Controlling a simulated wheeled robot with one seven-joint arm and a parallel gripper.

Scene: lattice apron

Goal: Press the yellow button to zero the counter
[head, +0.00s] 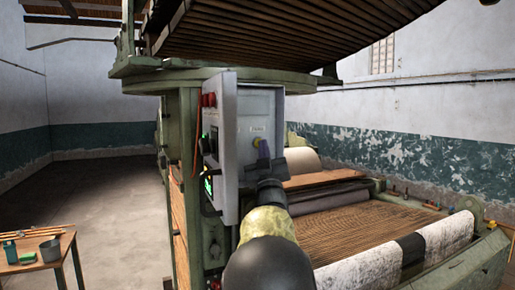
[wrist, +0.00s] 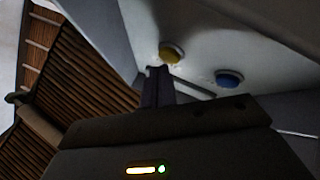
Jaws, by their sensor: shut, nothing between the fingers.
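The yellow button (head: 256,142) is on the pale side face of the control box (head: 229,150) in the head view, under a small label. It also shows in the wrist view (wrist: 172,53) as a round yellow cap. My gripper (head: 263,148) is shut and empty, its fingertips right by the button. In the wrist view the dark fingertips (wrist: 158,70) are just below and left of the yellow cap. I cannot tell whether they touch it. The counter's display cannot be made out for certain.
A blue button (wrist: 229,78) sits to the right of the yellow one in the wrist view. Red knobs (head: 209,100) are on the box's left side. The loom's slatted bed (head: 370,232) lies to the right. A wooden table (head: 35,262) stands at lower left; open floor lies behind it.

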